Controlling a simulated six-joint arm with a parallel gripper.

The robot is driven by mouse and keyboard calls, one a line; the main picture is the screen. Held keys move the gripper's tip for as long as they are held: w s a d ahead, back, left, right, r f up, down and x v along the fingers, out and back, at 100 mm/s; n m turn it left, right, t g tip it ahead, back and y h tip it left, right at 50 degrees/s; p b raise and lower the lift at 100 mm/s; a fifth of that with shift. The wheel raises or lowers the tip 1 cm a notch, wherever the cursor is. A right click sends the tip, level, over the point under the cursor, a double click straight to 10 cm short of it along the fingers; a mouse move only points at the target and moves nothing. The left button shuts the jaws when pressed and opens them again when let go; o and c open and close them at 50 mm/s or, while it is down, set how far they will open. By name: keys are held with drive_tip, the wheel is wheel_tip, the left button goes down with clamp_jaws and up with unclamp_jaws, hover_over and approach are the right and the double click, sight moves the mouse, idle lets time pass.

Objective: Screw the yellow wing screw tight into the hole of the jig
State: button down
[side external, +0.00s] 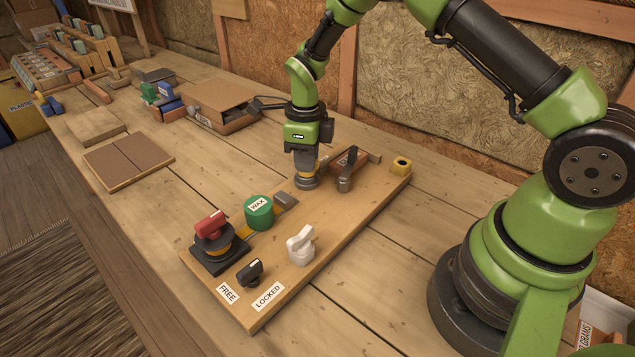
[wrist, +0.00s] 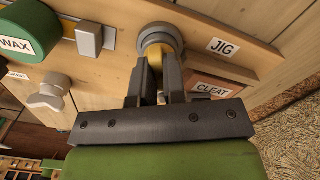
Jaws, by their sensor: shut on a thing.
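The yellow wing screw (wrist: 154,66) is between my gripper's fingers and is mostly hidden by them. My gripper (wrist: 158,76) is shut on it; in the side view my gripper (side external: 306,166) points straight down over the board. The jig (wrist: 157,38) is a round grey fitting beside the JIG label, and it also shows in the side view (side external: 307,184). The screw stands upright at the jig's middle, with its lower end apparently in the hole. The hole itself is hidden, and I cannot tell how deep the screw sits.
An open cardboard box (side external: 215,103) stands behind.

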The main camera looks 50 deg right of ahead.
drive_tip(key=shift+f, duration=0.5)
drive_tip(key=m, duration=0.5)
drive_tip(key=shift+m, duration=0.4)
drive_tip(key=c, duration=1.3)
unclamp_jaws()
drive_tip(key=shift+r, duration=0.35)
drive_tip(key=shift+o, duration=1)
drive_tip(key=shift+r, duration=4.2)
